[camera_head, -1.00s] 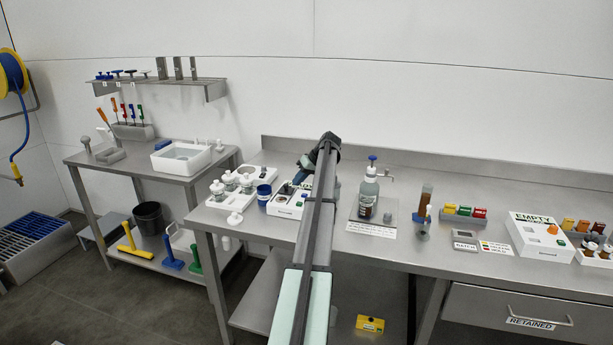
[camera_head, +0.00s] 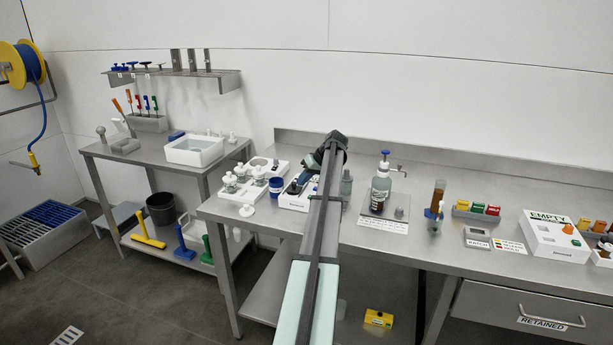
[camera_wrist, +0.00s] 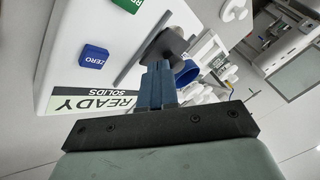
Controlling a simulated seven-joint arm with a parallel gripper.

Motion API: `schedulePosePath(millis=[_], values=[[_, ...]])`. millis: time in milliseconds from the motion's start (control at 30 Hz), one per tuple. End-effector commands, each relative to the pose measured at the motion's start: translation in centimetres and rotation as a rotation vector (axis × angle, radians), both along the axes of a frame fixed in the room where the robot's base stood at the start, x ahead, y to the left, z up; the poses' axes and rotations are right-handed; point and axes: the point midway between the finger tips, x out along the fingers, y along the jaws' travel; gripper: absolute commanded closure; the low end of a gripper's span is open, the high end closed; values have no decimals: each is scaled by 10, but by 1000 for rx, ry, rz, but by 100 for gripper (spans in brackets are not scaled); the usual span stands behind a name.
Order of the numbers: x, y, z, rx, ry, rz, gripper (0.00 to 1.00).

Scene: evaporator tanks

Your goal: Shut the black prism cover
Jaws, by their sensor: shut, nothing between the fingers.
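The white instrument (camera_head: 292,202) stands on the steel bench, partly hidden by my arm. In the wrist view its white housing (camera_wrist: 72,45) carries a READY SOLIDS label, a blue ZERO button (camera_wrist: 93,57) and a green READ button. A dark block, seemingly the black prism cover (camera_wrist: 170,42), sits just beyond my fingertips over a pale round part. Its angle is unclear, and I cannot tell whether the fingers touch it. My gripper (camera_wrist: 157,66) has its blue fingers shut together and empty. In the head view my gripper (camera_head: 299,181) is low over the instrument.
A blue cup (camera_head: 276,187) and white-based jars (camera_head: 240,178) stand close left of the instrument. A pump bottle (camera_head: 381,188) on a tray stands to the right. The bench front between bottle and drawer is mostly clear.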

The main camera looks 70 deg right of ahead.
Motion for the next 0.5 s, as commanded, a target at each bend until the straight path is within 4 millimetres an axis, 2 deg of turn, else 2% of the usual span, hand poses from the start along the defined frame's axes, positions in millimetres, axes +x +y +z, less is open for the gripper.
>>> schedulePosePath(millis=[33, 100, 500], values=[[-1, 12, -1, 0, 0, 0, 100], [0, 17, 0, 0, 0, 0, 100], [0, 16, 0, 3, 0, 2, 100]])
